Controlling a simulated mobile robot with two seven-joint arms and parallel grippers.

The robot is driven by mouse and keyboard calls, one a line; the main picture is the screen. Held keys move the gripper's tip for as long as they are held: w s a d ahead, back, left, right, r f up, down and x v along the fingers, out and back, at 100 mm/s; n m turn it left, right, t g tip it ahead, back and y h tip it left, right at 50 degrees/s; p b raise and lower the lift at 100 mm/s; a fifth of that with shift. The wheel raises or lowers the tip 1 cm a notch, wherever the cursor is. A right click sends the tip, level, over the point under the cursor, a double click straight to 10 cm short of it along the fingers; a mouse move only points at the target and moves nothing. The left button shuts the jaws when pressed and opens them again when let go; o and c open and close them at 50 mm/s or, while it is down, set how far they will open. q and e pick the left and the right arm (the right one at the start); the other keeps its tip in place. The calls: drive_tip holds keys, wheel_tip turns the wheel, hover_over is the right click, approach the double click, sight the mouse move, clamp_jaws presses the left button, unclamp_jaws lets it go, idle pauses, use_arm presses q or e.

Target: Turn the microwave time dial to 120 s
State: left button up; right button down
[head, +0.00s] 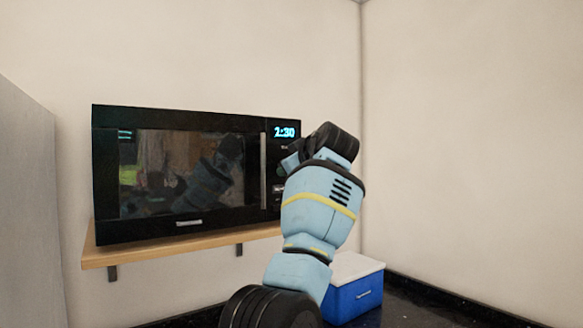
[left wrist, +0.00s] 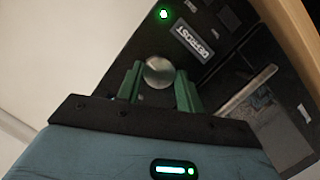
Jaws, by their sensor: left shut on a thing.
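The black microwave (head: 190,222) stands on a wooden shelf against the wall in the head view, its door shut. Its blue display (head: 284,132) reads 2:30. In the left wrist view, the round silver time dial (left wrist: 159,71) sits on the black control panel, below a DEFROST label (left wrist: 194,43). My left gripper (left wrist: 158,84) has its two green fingers on either side of the dial and is shut on it. In the head view my left arm covers the dial and the lower panel. My right gripper is not in view.
The wooden shelf (head: 180,246) carries the microwave. A blue box with a white lid (head: 354,296) stands on the dark counter (head: 415,308) below, behind my arm. A grey panel (head: 30,200) rises at the left. Bare wall is at the right.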

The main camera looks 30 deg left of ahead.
use_arm(q)
drive_tip(key=shift+w+r+m+g, duration=0.15)
drive_tip(key=shift+m+g, duration=0.65)
drive_tip(key=shift+m, duration=1)
drive_tip(key=shift+r, duration=0.1)
drive_tip(key=o, duration=1)
drive_tip(key=shift+v, duration=3.85)
drive_tip(key=shift+f, duration=0.25)
